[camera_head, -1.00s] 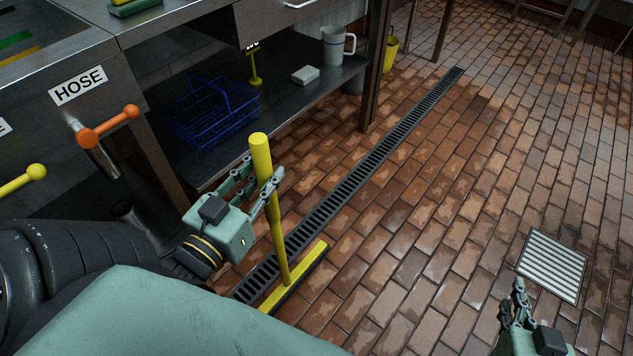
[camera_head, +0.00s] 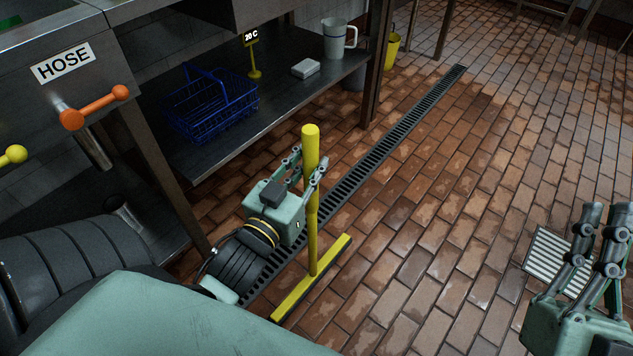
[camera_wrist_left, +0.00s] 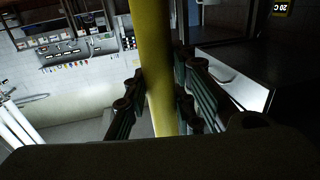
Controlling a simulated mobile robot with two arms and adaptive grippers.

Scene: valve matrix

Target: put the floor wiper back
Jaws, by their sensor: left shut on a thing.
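The floor wiper (camera_head: 312,235) is yellow, with an upright handle and a wide flat head (camera_head: 312,278) low over the tiled floor by the drain channel. I cannot tell whether the head touches the floor. My left gripper (camera_head: 312,172) is shut on the upper part of the handle, below its rounded top. In the left wrist view the yellow handle (camera_wrist_left: 153,60) runs between the two fingers. My right gripper (camera_head: 603,225) is at the lower right, with its fingers apart and nothing seen between them.
A steel counter has a HOSE label (camera_head: 63,63) and an orange-handled valve (camera_head: 95,108). Its lower shelf holds a blue basket (camera_head: 210,105), a white block (camera_head: 305,68) and a jug (camera_head: 334,42). A yellow bucket (camera_head: 392,48) stands behind. The tiled floor to the right is open.

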